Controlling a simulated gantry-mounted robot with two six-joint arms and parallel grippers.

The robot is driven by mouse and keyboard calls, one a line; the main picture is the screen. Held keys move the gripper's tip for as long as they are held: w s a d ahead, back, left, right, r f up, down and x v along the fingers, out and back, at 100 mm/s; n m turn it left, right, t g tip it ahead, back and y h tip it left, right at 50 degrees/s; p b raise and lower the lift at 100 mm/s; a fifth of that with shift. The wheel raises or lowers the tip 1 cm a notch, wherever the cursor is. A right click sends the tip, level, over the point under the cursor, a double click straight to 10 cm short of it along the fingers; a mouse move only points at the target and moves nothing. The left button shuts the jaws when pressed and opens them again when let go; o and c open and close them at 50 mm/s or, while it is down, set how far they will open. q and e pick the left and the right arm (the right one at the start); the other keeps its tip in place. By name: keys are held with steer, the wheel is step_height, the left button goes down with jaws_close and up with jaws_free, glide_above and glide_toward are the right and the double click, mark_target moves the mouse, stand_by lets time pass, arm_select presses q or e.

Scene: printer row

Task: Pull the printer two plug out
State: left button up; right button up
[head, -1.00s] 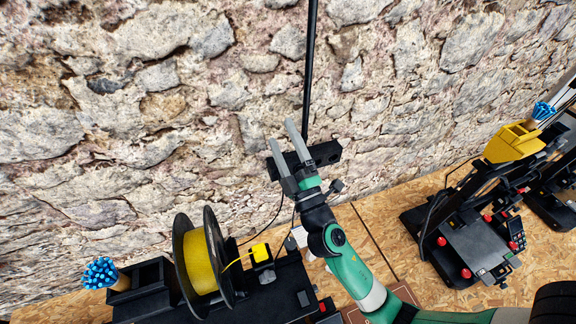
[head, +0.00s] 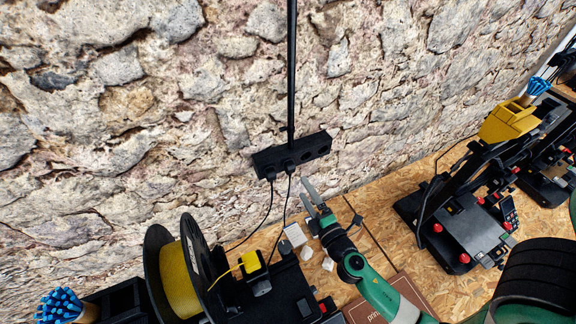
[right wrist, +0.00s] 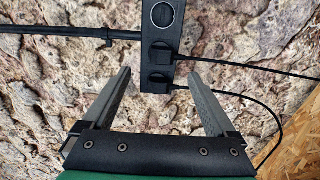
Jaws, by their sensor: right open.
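A black power strip (head: 318,146) is fixed to the stone wall, and also shows at the top of the right wrist view (right wrist: 163,16). Two black plugs sit in it side by side: one plug (right wrist: 158,53) beside a bare round socket, and an end plug (right wrist: 157,82). Each has a black cable. I cannot tell which belongs to printer two. My right gripper (head: 312,190) is open and empty, below and right of the strip in the head view. In the wrist view its fingers (right wrist: 160,76) flank the end plug in the picture, without visible contact. My left gripper is not in view.
A black printer with a yellow spool (head: 181,280) stands lower left. Another printer (head: 470,235) with a yellow part on top stands right. Small white pieces (head: 296,234) lie on the chipboard bench (head: 375,210). A black conduit (head: 291,70) rises from the strip.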

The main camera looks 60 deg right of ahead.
mark_target(292, 170)
steer(key=shift+p+x, duration=0.3)
steer(key=shift+x, duration=4.25)
steer(key=shift+f, duration=0.1)
jaws_close()
steer(key=shift+a, duration=0.1)
steer(key=shift+b+v, duration=0.55)
steer(key=shift+v, duration=2.4)
